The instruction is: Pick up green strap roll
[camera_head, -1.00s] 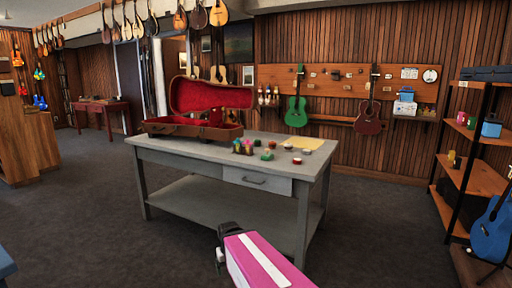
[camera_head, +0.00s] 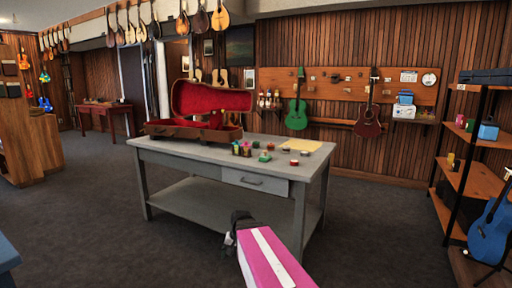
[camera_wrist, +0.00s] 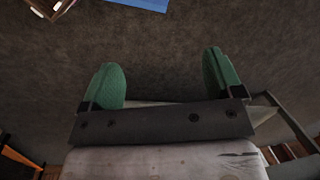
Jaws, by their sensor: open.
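Small coloured rolls lie on the grey workbench (camera_head: 200,152), right of the open instrument case. Two of them look green: one (camera_head: 256,143) toward the back and one (camera_head: 265,157) nearer the front edge. They are too small for me to tell which is the strap roll. My gripper (camera_head: 232,236) is in front of the bench, apart from it and the rolls, and partly hidden by my pink arm link. In the wrist view my gripper (camera_wrist: 163,75) has its green-padded fingers wide apart with nothing between them, over dark floor.
A red-lined open case (camera_head: 210,100) covers the bench's left end. Pink, yellow and red items (camera_head: 241,149) crowd near the green ones, with a yellow sheet (camera_head: 299,145) behind. Grey floor is clear around the bench.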

